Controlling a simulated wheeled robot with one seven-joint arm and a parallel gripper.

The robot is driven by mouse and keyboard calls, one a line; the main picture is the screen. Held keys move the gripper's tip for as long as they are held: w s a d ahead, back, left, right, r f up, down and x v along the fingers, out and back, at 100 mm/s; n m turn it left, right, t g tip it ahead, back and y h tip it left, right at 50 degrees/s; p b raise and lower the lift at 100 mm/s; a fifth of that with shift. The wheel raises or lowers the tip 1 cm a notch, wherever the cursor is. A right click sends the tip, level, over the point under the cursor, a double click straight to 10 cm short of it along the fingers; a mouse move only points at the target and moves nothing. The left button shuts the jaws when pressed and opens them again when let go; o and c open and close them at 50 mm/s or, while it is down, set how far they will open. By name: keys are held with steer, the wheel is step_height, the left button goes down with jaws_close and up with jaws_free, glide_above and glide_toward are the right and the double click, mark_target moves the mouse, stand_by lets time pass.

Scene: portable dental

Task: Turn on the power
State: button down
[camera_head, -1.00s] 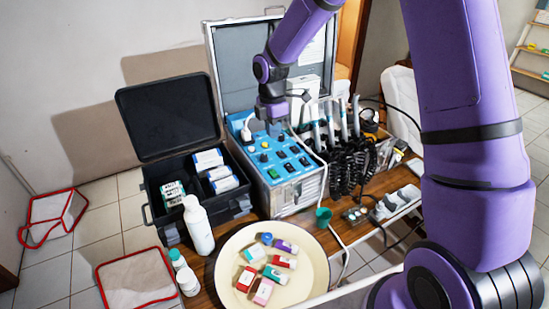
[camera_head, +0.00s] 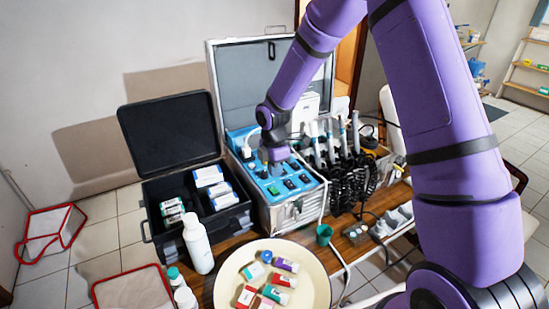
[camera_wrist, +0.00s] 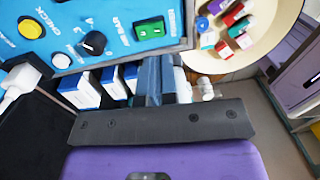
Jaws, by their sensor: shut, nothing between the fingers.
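The blue control panel (camera_head: 290,185) sits on a metal unit in an open silver case, with several switches and knobs on it. In the wrist view the panel (camera_wrist: 75,18) shows a yellow button (camera_wrist: 31,28), a black knob (camera_wrist: 94,43) and a green rocker switch (camera_wrist: 150,30). My gripper (camera_head: 275,160) is over the panel's left part and hides some of it. In the wrist view its fingers (camera_wrist: 157,72) are together and empty, just below the green switch in the picture. I cannot tell if they touch the panel. I cannot read the switch's position.
An open black case (camera_head: 195,195) with boxes stands left of the unit. A white bottle (camera_head: 197,243) and a cream bowl (camera_head: 235,290) of small boxes stand in front. Handpieces with coiled black cords (camera_head: 350,165) are on the right. A white plug and cable (camera_wrist: 20,82) are close beside the panel.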

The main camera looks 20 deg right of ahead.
mark_target(274, 189)
steer(key=shift+s+f, duration=0.15)
steer(key=shift+f, duration=1.45)
steer(key=shift+s+f, duration=0.1)
steer(key=shift+f, duration=1.45)
steer(key=shift+f, duration=0.1)
steer(key=shift+s+d+f, duration=0.1)
steer(key=shift+s+f, duration=0.05)
steer(key=shift+w+r, duration=0.25)
steer(key=shift+w, duration=0.35)
steer(key=shift+w+a, duration=0.2)
steer(key=shift+w, duration=0.05)
